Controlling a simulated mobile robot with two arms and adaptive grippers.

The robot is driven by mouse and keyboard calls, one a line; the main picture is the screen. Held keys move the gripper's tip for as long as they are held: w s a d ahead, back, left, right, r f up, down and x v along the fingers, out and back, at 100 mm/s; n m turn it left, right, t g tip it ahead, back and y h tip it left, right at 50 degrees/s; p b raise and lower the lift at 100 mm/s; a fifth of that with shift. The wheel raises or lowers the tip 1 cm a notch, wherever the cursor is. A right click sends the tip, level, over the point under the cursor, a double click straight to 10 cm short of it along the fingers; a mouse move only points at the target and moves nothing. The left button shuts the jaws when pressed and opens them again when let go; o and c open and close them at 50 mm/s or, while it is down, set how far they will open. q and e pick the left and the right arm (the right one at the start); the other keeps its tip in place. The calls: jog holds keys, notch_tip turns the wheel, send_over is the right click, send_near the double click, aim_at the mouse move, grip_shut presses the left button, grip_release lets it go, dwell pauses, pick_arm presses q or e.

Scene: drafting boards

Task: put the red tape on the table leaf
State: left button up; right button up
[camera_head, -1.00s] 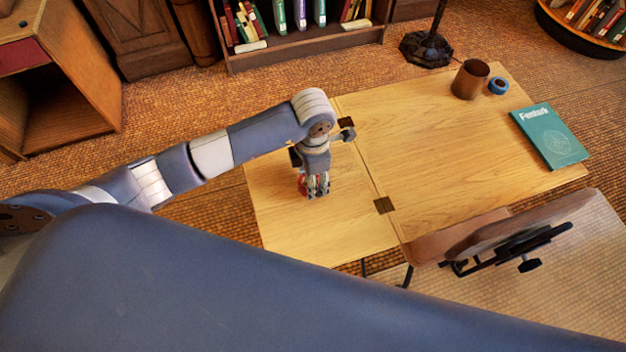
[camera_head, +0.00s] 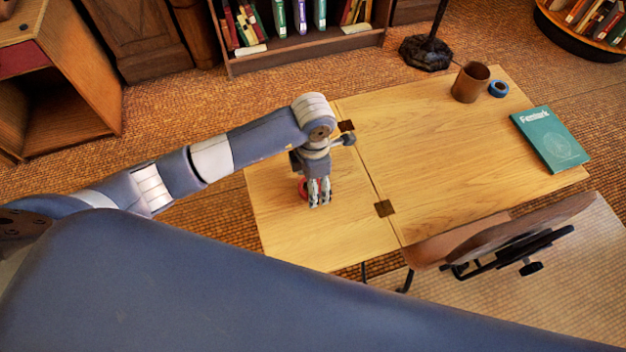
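The table leaf (camera_head: 285,233) is the light wooden section at the left end of the table, past the hinge line. The red tape (camera_head: 302,188) shows as a small red ring over the leaf, partly hidden behind my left gripper. My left gripper (camera_head: 320,204) points down over the leaf, with its fingers just right of the visible part of the tape. A little red shows by the fingers, but I cannot tell whether they grip the tape or whether it rests on the leaf. My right gripper is not in view.
A brown cup (camera_head: 470,82), a blue tape roll (camera_head: 498,88) and a teal book (camera_head: 550,138) are on the main tabletop (camera_head: 430,140). A chair (camera_head: 500,235) stands at the near side. The leaf's near part is clear.

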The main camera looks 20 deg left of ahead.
pick_arm(q)
notch_tip(320, 180, up, 12)
jog(key=b, duration=0.1)
jog(key=shift+f, duration=0.1)
dwell(0.6)
